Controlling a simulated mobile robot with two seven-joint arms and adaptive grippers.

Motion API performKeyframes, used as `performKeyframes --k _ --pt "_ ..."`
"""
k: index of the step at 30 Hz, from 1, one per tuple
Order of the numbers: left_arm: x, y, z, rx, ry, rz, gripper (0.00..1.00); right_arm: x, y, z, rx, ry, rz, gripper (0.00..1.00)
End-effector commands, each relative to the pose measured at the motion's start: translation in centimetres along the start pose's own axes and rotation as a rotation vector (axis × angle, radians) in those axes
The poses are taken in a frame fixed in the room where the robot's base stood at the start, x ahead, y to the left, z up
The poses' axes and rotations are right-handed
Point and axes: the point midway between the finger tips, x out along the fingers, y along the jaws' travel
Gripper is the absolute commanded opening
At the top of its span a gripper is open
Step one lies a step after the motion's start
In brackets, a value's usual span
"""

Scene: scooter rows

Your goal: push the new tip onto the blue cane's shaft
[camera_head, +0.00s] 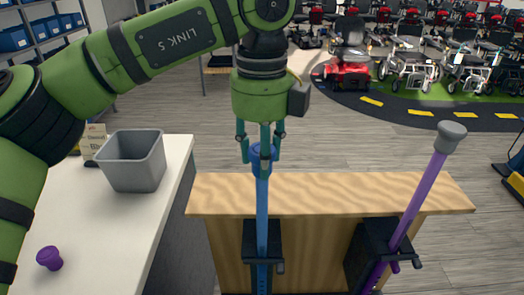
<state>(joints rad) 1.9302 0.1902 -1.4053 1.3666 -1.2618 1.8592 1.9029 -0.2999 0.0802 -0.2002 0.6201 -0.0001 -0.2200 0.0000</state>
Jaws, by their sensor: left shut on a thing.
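The blue cane's shaft (262,212) stands upright in a black clamp (262,250) on the front of a wooden bench. A blue tip (262,160) is at the shaft's upper end, in line with it. I cannot tell how far the shaft is inside the tip. My left gripper (262,150) points down right above the shaft, its fingers shut on the blue tip from both sides. The fingers hide part of the tip. My right gripper is not in view.
A purple cane (424,190) with a grey tip (450,136) leans in another clamp (372,248) to the right. A white table (110,235) at left holds a grey bin (133,172) and a purple tip (49,258). The wooden bench top (340,193) is mostly clear. Scooters (348,55) stand behind.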

Motion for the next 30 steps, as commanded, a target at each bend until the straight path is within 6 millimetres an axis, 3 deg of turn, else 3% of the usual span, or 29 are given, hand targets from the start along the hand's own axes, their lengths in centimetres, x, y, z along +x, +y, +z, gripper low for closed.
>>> performKeyframes --k 30 --pt "1.2 0.0 0.0 0.0 0.0 0.0 0.11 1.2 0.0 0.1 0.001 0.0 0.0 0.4"
